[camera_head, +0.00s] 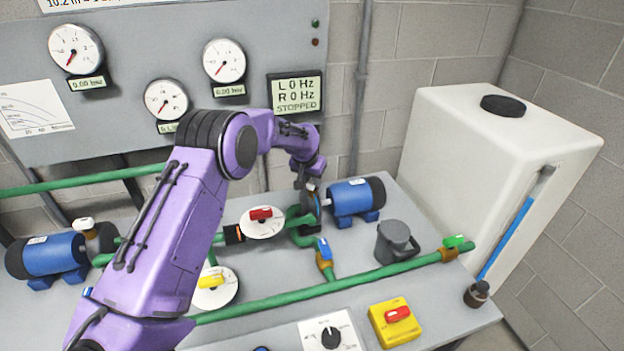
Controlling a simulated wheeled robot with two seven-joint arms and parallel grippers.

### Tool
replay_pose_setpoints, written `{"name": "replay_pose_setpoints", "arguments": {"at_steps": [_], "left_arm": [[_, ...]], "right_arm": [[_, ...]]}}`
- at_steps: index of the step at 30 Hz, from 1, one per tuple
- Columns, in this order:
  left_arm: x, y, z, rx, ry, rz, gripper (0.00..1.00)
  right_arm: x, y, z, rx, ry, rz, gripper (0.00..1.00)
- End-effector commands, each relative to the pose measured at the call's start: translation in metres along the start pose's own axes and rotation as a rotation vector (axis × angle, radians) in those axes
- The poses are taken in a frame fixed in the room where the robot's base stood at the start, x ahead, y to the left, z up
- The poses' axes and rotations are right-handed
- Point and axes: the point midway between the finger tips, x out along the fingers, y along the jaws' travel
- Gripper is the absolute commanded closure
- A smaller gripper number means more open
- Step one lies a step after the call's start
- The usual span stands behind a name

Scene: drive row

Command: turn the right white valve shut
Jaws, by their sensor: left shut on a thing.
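My left arm reaches in from the lower left, across the middle of the picture. Its gripper (309,186) points down at the front end of the right blue pump motor (356,199). The jaws are shut on the right white valve there, which the gripper hides almost fully, so its handle angle cannot be told. A matching left white valve (83,224) sits atop the left pump, clear of the arm. My right gripper is not in view.
A red-handled valve (261,213), a yellow-handled valve (211,282), a blue-handled valve (324,248) and a green-handled valve (453,241) sit on green pipes. A grey jug (394,243) and a white tank (480,150) stand right. The display (296,94) reads stopped.

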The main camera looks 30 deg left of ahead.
Motion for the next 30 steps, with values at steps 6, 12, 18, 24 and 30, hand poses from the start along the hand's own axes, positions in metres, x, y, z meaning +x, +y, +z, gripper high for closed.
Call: {"name": "replay_pose_setpoints", "arguments": {"at_steps": [6, 12, 18, 24, 30], "left_arm": [[0.001, -0.001, 0.001, 0.087, -0.004, 0.039, 1.00], [0.002, -0.002, 0.001, 0.236, -0.004, 0.102, 1.00], [0.003, -0.003, 0.001, 0.410, -0.003, 0.173, 1.00], [0.004, -0.004, 0.001, 0.571, -0.003, 0.239, 1.00], [0.004, -0.004, 0.000, 0.699, -0.004, 0.291, 1.00]], "right_arm": [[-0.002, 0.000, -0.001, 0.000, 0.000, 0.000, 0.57], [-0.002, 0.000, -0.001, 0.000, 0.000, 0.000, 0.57], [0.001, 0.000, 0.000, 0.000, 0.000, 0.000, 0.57], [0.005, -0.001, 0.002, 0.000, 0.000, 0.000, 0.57], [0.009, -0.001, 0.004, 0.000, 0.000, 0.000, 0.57]]}}
